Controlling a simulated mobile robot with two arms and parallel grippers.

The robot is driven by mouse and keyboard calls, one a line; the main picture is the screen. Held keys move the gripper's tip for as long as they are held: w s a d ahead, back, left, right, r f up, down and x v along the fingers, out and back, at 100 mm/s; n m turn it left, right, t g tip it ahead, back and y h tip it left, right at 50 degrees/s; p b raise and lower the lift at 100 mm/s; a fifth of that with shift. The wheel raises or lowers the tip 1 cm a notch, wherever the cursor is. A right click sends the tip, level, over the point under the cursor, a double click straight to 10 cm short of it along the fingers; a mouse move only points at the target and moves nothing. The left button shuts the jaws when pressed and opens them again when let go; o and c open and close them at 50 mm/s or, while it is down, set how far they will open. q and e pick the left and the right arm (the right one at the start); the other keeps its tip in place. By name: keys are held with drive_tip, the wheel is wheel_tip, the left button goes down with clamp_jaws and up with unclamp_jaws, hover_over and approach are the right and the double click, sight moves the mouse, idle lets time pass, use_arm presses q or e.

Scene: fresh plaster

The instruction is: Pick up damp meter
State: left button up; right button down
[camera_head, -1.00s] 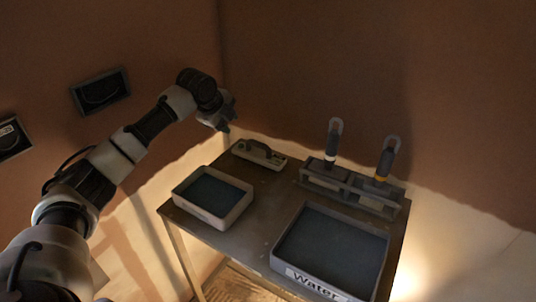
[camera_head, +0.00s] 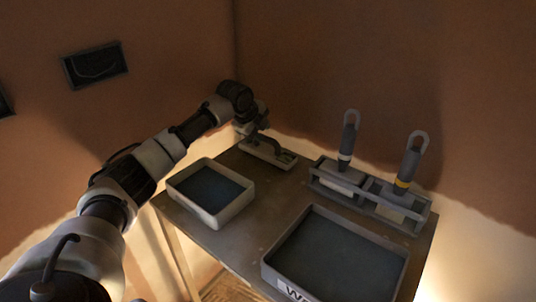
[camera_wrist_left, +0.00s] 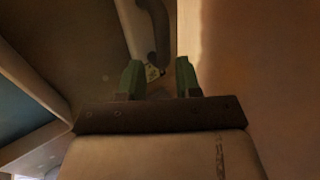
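A long pale object with a dark arched handle, seemingly the damp meter (camera_head: 277,157), lies on the back left of the table. My left gripper (camera_head: 258,132) is just over its left end and hides part of it. In the left wrist view, the two green fingers of the gripper (camera_wrist_left: 158,78) stand apart. The pale body and dark handle of the meter (camera_wrist_left: 157,25) lie ahead of the fingers, with a small yellowish patch in line with the gap. I see no grip on it. My right gripper is not in view.
A pale tray (camera_head: 234,213) with dark contents stands in front of the meter. A larger tray (camera_head: 376,287) with lettering stands at front right. A rack (camera_head: 322,188) holds two upright handled tools at the back right. Walls close in behind the meter.

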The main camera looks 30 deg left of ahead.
sight(266, 137)
use_arm(q)
drive_tip(key=shift+x, duration=1.2)
drive_tip(key=x, duration=0.4)
drive_tip(key=shift+w+a+r, duration=0.1)
drive_tip(key=shift+w+a, duration=0.05)
drive_tip(key=shift+w+f, duration=0.15)
drive_tip(key=shift+f, duration=0.1)
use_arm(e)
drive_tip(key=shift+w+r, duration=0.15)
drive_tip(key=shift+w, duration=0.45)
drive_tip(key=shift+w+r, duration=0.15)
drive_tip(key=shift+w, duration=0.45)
use_arm(q)
drive_tip(key=c, duration=0.5)
drive_tip(key=shift+r, duration=0.1)
clamp_jaws()
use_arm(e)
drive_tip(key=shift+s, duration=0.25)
